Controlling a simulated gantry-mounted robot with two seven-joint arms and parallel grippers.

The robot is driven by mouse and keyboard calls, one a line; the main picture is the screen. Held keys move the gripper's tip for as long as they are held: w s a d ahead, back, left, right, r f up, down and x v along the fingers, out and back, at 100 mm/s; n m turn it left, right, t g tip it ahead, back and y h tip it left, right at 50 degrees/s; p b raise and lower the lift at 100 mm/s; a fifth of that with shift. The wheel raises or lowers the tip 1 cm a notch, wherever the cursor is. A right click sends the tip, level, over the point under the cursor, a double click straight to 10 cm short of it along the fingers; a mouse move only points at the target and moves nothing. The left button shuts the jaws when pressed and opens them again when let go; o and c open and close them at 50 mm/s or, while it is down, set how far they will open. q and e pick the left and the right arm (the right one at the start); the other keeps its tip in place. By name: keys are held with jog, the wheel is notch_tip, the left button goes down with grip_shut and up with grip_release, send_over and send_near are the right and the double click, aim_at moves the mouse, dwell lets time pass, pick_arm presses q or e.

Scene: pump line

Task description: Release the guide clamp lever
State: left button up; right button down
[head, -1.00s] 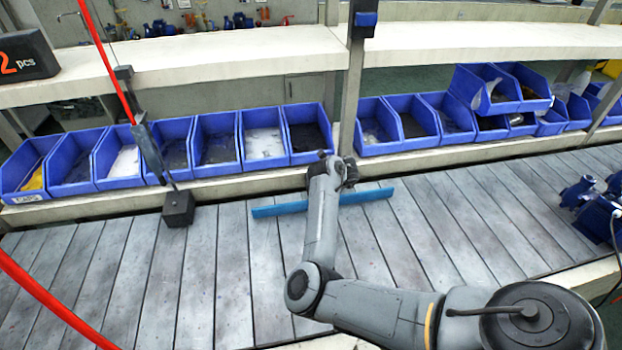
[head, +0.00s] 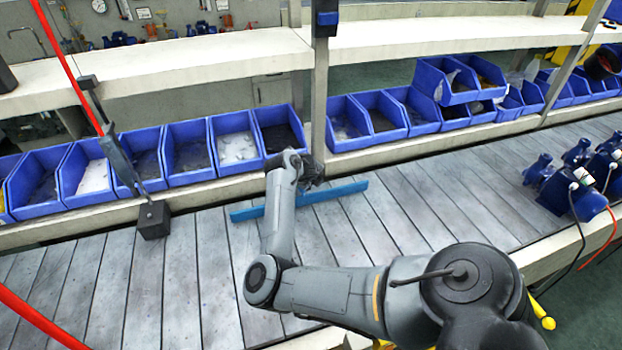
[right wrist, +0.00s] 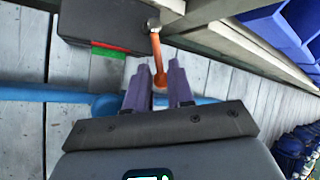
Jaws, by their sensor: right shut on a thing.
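The orange guide clamp lever (right wrist: 157,52) shows in the right wrist view, running from a metal pivot on a dark box (right wrist: 105,22) down to a rounded end. The box has a red and green strip on its edge. My right gripper (right wrist: 161,82) is shut on the lever's rounded end, which lies between its two fingertips. A blue guide bar (head: 340,190) lies across the slatted conveyor, and it passes under the gripper in the wrist view (right wrist: 40,94). In the head view my right arm hides the lever and most of the gripper. My left gripper is not in view.
Blue bins (head: 190,150) line the back of the slatted conveyor (head: 110,290). A post (head: 319,80) rises behind the gripper. A dark block (head: 153,220) with a rod stands at left, near a red cable. Blue pumps (head: 570,185) stand at the right.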

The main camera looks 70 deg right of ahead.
jog(key=c, duration=1.3)
grip_release()
jog(key=shift+o, duration=0.2)
jog(key=p+v, duration=0.2)
jog(key=v, duration=0.8)
jog(key=shift+a+r, duration=0.25)
jog(key=shift+r, duration=0.05)
jog(key=shift+s, duration=0.1)
